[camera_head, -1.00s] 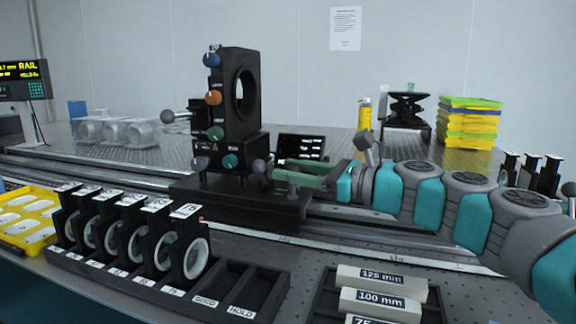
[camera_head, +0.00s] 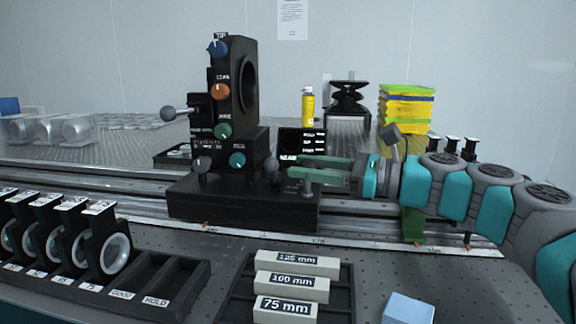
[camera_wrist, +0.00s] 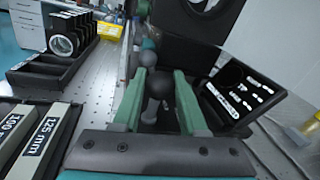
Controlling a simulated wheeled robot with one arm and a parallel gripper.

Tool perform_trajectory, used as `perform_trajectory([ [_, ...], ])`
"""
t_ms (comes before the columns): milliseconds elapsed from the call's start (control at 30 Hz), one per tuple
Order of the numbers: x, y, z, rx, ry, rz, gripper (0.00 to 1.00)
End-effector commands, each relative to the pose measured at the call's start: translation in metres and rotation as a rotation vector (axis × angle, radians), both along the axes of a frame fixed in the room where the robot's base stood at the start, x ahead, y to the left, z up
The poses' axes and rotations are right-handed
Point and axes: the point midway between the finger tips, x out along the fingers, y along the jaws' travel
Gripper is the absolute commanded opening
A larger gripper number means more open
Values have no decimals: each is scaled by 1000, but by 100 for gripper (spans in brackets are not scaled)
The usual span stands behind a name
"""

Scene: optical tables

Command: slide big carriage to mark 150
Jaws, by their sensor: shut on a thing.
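The big carriage (camera_head: 240,203) is a wide black block on the long rail (camera_head: 140,203), carrying a tall black tower (camera_head: 236,88) with a round opening and coloured knobs. My gripper (camera_head: 290,172) reaches in from the right at the carriage's right end. A small dark display (camera_head: 302,143) stands behind my fingers.
A black rack (camera_head: 150,285) with ringed mounts stands front left. A tray holds the 125 mm (camera_head: 297,262), 100 mm (camera_head: 291,287) and 75 mm (camera_head: 285,310) blocks. A green piece (camera_head: 412,224) is at the rail, right of the carriage. The rail between looks clear.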

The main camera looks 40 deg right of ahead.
Motion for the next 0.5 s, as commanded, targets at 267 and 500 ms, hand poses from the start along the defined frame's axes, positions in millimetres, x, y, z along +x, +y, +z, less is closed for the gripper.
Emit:
perform_trajectory([
  [267,-13,-11,-2,0,3,-2,0],
  [500,-15,-12,-2,-1,3,0,0],
])
